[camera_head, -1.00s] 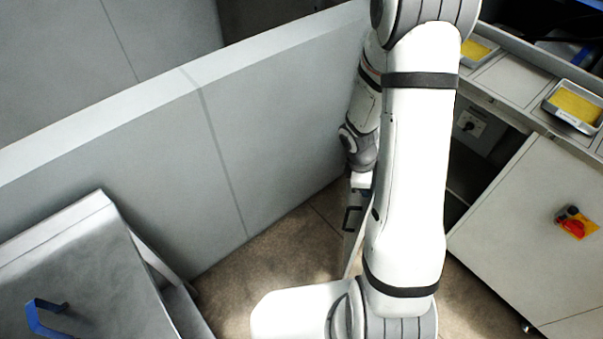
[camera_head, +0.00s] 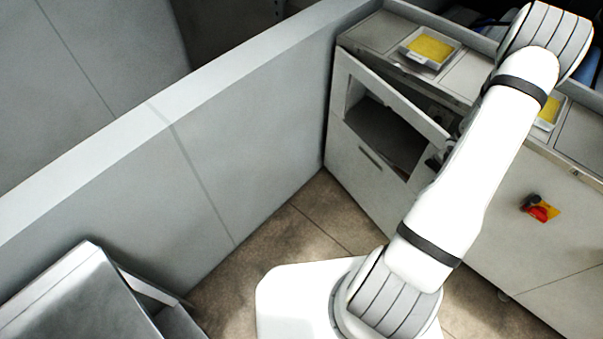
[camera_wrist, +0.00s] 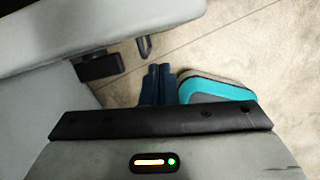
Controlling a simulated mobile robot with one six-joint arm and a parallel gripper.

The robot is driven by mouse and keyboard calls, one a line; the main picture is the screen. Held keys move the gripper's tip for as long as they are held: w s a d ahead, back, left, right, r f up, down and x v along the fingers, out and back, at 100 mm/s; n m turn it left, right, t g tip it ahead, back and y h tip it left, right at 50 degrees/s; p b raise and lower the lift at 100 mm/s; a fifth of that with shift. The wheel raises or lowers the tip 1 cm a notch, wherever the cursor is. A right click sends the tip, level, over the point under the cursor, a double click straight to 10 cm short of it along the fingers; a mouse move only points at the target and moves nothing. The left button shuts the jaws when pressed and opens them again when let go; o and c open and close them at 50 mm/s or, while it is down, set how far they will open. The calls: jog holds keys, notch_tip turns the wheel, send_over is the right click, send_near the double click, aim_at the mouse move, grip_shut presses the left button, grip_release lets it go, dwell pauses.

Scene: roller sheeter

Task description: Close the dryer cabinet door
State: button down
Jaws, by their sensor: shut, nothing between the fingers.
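A dark slot-like handle (camera_head: 370,157) is below the opening. In the wrist view my gripper (camera_wrist: 158,72) is shut and empty, above the floor. A pale panel (camera_wrist: 60,30) with a dark handle-like part (camera_wrist: 100,66) lies to its left, apart from the fingertips. In the head view my arm hides the gripper.
A long grey partition (camera_head: 190,150) stands on the left, with a metal-topped unit (camera_head: 75,290) in front. Yellow trays (camera_head: 430,48) lie on the counter. A red-and-yellow switch (camera_head: 540,208) is on the right cabinet. Bare floor (camera_head: 300,235) lies between.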

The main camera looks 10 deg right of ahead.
jog(key=shift+w+d+p, duration=0.35)
jog(key=shift+w+d, duration=0.3)
jog(key=shift+d, duration=0.05)
jog(key=shift+s, duration=0.1)
jog(key=shift+f, duration=0.1)
jog(key=s+a+r+p, duration=0.1)
jog(key=s+a+r, duration=0.1)
jog(key=r, duration=0.3)
jog(key=s+a+r, duration=0.1)
jog(key=a+r, duration=0.2)
jog(key=r, duration=0.2)
jog(key=shift+s+p, duration=0.35)
jog(key=shift+a+f, duration=0.1)
